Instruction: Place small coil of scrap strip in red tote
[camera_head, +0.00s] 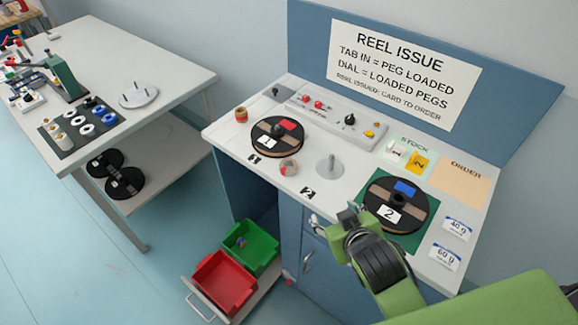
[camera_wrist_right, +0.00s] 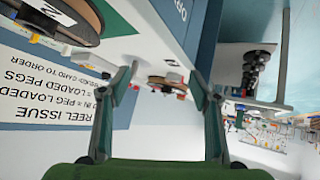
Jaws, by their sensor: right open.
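A small tan and pink coil (camera_head: 288,168) lies on the bench top, just in front of the black reel with card 1. Another small brown roll (camera_head: 241,115) stands at the bench's back left; I cannot tell for certain which is the scrap strip. The red tote (camera_head: 224,283) sits low on a pulled-out tray at the bench's left, and looks empty. My right gripper (camera_head: 333,214) is at the bench's front edge, right of the coil and apart from it. In the right wrist view its fingers (camera_wrist_right: 163,70) are spread with nothing between them. My left gripper is out of view.
A green tote (camera_head: 250,247) with small items stands behind the red one. The reel with card 1 (camera_head: 277,138), a bare peg (camera_head: 329,166) and the reel with card 2 (camera_head: 397,205) occupy the bench. A side table (camera_head: 175,75) stands left; floor is clear between.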

